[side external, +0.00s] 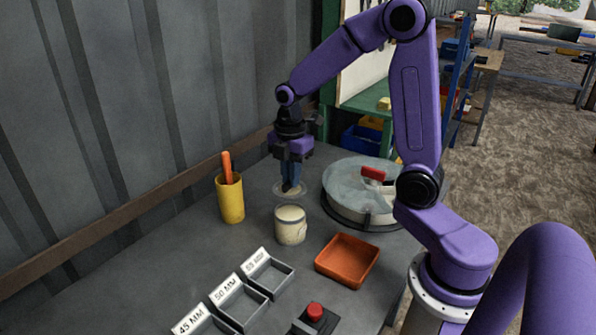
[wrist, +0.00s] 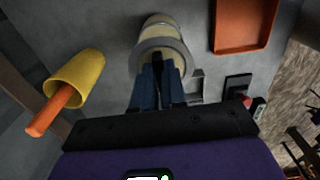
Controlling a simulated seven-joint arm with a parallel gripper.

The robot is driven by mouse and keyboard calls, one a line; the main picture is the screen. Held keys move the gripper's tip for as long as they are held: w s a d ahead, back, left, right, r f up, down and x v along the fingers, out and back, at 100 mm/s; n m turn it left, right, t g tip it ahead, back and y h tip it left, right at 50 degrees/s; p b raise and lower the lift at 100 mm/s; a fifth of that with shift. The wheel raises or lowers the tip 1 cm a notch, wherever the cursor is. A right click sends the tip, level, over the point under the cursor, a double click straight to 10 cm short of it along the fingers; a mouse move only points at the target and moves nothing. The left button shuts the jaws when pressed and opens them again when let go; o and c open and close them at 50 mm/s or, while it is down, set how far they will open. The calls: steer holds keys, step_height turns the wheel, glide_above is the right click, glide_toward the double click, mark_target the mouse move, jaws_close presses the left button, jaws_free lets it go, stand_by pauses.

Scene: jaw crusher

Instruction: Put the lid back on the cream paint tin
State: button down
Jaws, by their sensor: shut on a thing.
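The cream paint tin (side external: 290,226) stands upright on the grey bench, and in the wrist view (wrist: 159,22) it is partly hidden behind the lid. My gripper (side external: 290,188) points down behind the tin in the side view. Its dark fingers are shut on the thin grey round lid (side external: 279,191), which looks about level. The wrist view shows the fingertips (wrist: 158,62) on the lid (wrist: 177,47), which overlaps the near part of the tin there. In the side view the lid is apart from the tin. Its exact height above the bench is hard to tell.
A yellow cup (side external: 230,199) with an orange handle stands left of the tin. An orange tray (side external: 347,260), labelled bins (side external: 238,298) and a red button box (side external: 315,316) lie in front. A corrugated wall rises behind.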

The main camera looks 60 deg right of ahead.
steer(key=shift+f, duration=3.1)
steer(key=shift+f, duration=0.15)
steer(key=c, duration=0.6)
jaws_free()
steer(key=shift+r, duration=3.5)
